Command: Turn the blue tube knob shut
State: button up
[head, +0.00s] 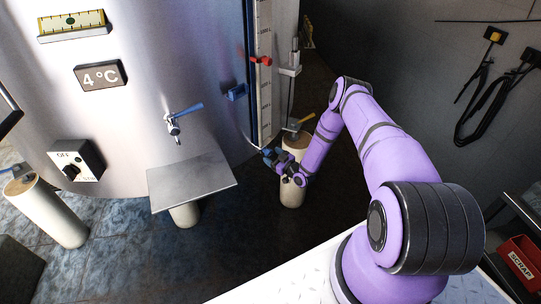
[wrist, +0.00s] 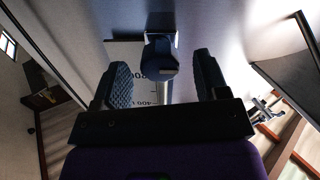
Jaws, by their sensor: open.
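The blue tube knob (wrist: 160,58) shows in the wrist view, dark blue, at the end of a pale tube in front of a scale plate. It sits between the two fingers of my gripper (wrist: 162,80), with a gap visible on each side. My gripper is open and neither finger appears to touch the knob. In the head view my gripper (head: 269,156) is low beside the tank, at the foot of the scale strip. There I cannot tell the knob apart from the dark blue fingers.
The tank (head: 150,60) carries a tap with a blue lever (head: 187,110) and an OFF switch box (head: 77,160). A red marker (head: 260,60) and a blue block (head: 236,92) sit along the scale strip (head: 264,100). A metal shelf (head: 192,182) juts out left of my gripper.

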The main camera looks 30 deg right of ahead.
jog(key=shift+x, duration=0.9)
jog(key=c, duration=0.9)
